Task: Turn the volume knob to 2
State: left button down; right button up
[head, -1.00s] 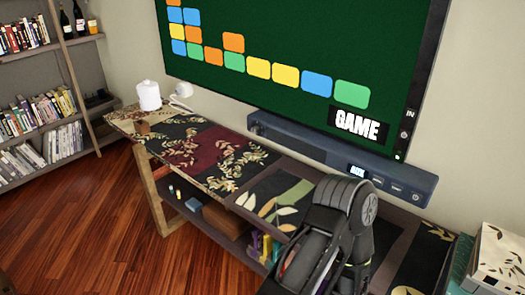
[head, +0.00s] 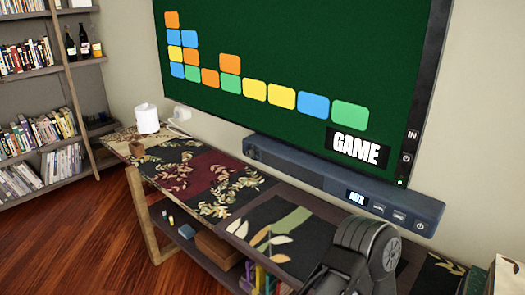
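A long dark blue-grey soundbar (head: 310,178) runs along the wall below the screen, behind the table. A small lit display (head: 357,198) and several small buttons sit towards its right end. A small dark round shape, possibly the volume knob (head: 253,154), is at its left end; its setting is too small to read. One of my black arms (head: 365,250) rises at the bottom right, in front of the soundbar's right part and apart from the knob. Neither gripper's fingers show in the head view.
A patterned table (head: 290,235) stands below the soundbar, its top mostly clear. A large green screen (head: 290,60) hangs above. A bookshelf (head: 70,130) stands at left.

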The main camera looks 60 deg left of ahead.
aim_at(250, 153)
jog(key=i+u, duration=0.3)
jog(key=u, duration=1.95)
